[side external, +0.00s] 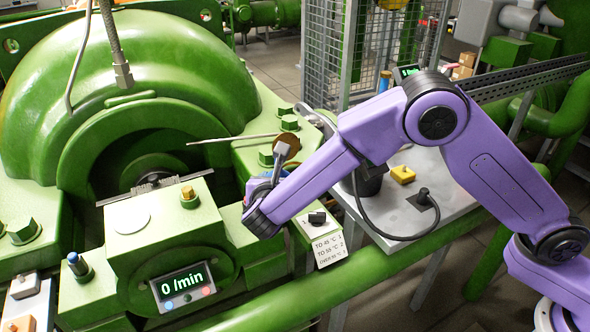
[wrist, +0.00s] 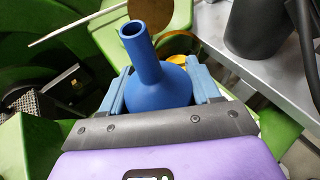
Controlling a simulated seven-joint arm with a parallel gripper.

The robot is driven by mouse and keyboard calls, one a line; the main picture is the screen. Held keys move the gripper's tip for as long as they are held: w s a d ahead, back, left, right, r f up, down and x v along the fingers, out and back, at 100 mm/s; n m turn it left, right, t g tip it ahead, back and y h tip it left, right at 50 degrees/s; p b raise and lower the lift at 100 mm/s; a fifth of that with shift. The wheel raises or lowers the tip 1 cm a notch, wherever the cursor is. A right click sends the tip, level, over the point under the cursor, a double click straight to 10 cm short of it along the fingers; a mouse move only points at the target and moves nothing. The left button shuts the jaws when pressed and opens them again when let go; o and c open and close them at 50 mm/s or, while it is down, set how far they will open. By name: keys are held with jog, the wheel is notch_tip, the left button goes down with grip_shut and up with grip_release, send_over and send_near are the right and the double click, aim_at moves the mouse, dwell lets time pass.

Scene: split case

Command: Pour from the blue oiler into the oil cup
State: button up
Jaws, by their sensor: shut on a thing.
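The blue oiler (wrist: 172,86) is a round-bodied flask with a narrow open neck. In the wrist view it stands between the two light-blue fingers of my gripper (wrist: 160,92), which are shut on it. Its neck points up and slightly left. I cannot tell for sure which fitting is the oil cup. A brass-topped fitting (side external: 188,192) sits on the green bearing block, left of my gripper. A yellow part (wrist: 177,59) shows behind the oiler.
A thin rod (side external: 232,138) and a brown disc (side external: 287,146) are close to my gripper. Green bolts and a display (side external: 184,286) reading 0/min are on the machine.

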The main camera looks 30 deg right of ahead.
jog(key=shift+d, duration=0.1)
jog(key=shift+w+d+r+g+y, duration=0.1)
jog(key=shift+w+r+g+y, duration=0.05)
jog(key=shift+g+y, duration=0.55)
jog(key=shift+w+d+r+m+g+y, duration=0.15)
jog(key=shift+r+m+g+y, duration=0.25)
jog(key=shift+r+g+y, duration=0.3)
jog(key=shift+w+d+g+y, duration=0.15)
jog(key=shift+g+y, duration=0.15)
jog(key=shift+g, duration=0.2)
jog(key=g+y, duration=0.2)
jog(key=shift+r+m+g+y, duration=0.2)
jog(key=shift+m+g+y, duration=0.1)
jog(key=shift+g+y, duration=0.1)
jog(key=shift+g+y, duration=0.5)
jog(key=shift+s+a+f, duration=0.1)
jog(key=shift+f, duration=0.8)
jog(key=shift+s+a+f, duration=0.15)
jog(key=shift+f, duration=0.75)
jog(key=shift+s+a+f, duration=0.1)
jog(key=shift+f, duration=0.8)
jog(key=shift+s+a+f+g+y, duration=0.25)
jog(key=shift+a+g+y, duration=0.05)
jog(key=shift+g+y, duration=0.3)
dwell(0.4)
